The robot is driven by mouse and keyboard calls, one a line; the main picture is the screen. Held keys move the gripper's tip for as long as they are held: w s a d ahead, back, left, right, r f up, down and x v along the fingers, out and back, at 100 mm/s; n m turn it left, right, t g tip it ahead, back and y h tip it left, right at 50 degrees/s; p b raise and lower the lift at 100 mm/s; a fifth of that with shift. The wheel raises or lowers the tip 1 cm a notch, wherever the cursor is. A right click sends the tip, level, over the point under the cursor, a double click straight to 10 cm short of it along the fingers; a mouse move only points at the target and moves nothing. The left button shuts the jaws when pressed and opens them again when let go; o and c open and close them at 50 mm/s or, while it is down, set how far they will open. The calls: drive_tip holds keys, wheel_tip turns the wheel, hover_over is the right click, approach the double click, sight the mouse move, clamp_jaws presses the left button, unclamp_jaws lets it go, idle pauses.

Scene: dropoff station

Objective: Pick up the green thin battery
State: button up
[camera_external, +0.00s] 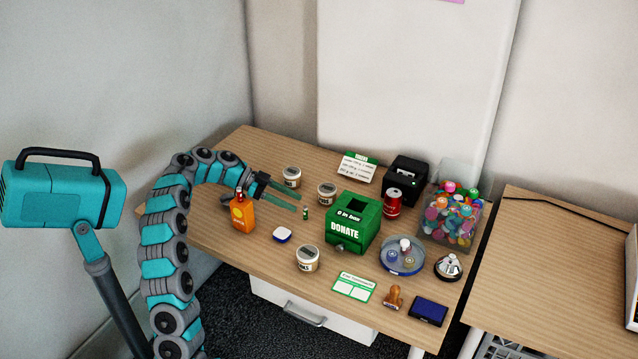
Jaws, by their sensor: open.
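The green thin battery (305,214) is a small upright cylinder on the wooden table (250,144), left of the green donation box. My gripper (298,201) reaches over the table from the left, with two thin teal fingers spread apart. It is open and holds nothing that I can see. The battery stands just beyond and slightly below the fingertips in the picture. I cannot tell how high the fingers are above the table.
An orange bottle (243,216) stands below my gripper. A small white-and-blue item (282,235) lies in front. The table's far left corner is clear.

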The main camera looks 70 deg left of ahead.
sight(305, 206)
drive_tip(key=shift+p+x, duration=0.45)
drive_tip(key=shift+x, duration=2.1)
drive_tip(key=shift+a+f, duration=0.15)
drive_tip(key=shift+f, duration=0.05)
drive_tip(key=shift+c, duration=0.4)
clamp_jaws()
